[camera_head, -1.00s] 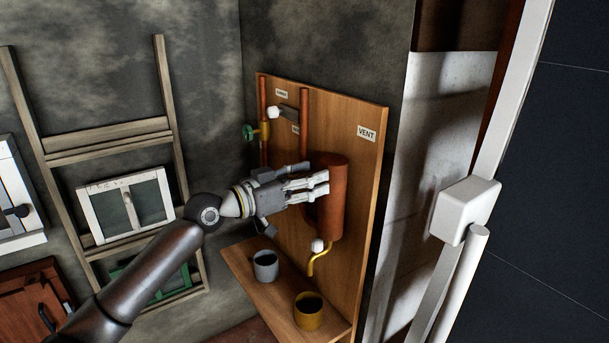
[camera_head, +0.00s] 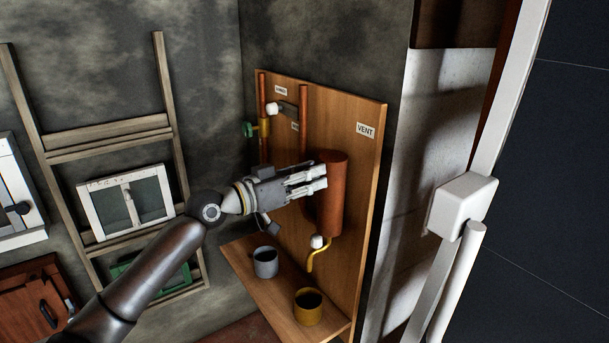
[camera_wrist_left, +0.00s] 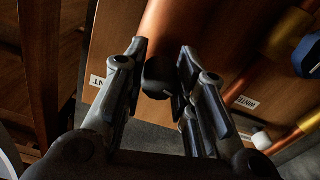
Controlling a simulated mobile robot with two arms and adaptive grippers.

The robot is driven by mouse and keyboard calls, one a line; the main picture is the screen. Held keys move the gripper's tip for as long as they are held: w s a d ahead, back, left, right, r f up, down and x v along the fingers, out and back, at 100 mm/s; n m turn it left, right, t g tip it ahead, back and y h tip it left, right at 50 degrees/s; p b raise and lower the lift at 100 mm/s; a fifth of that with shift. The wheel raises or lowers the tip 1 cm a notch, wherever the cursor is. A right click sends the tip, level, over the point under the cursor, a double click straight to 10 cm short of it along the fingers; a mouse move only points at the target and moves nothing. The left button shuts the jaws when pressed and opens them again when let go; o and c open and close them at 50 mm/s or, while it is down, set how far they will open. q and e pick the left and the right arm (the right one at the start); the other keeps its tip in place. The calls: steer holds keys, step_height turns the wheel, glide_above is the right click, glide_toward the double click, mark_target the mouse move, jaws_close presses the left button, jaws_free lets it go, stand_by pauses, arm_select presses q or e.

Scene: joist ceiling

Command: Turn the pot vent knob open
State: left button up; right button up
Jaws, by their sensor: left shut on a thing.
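The copper-coloured pot (camera_head: 331,205) is an upright cylinder on the wooden board, below and left of the VENT label (camera_head: 365,130). In the left wrist view, a dark knob (camera_wrist_left: 158,78) stands out in front of the copper pot (camera_wrist_left: 175,25). My left gripper (camera_head: 321,178) reaches the pot's upper front from the left. In the left wrist view the fingers of my left gripper (camera_wrist_left: 160,66) lie on both sides of the knob and are shut on it. In the head view the fingers hide the knob. My right gripper is not in view.
A yellow spout (camera_head: 318,259) with a white knob (camera_head: 317,242) hangs below the pot. A grey cup (camera_head: 265,262) and a yellow cup (camera_head: 308,308) stand on the shelf (camera_head: 246,275). Pipes and a green valve wheel (camera_head: 248,129) are at the board's left.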

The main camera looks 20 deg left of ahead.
arm_select(q)
steer(key=shift+w+a+r, duration=0.1)
steer(key=shift+a, duration=0.05)
steer(key=o, duration=0.9)
steer(key=shift+c, duration=0.2)
steer(key=shift+o, duration=1)
steer(key=shift+w+a, duration=0.1)
steer(key=shift+a, duration=0.1)
steer(key=shift+d, duration=0.1)
steer(key=v, duration=1.2)
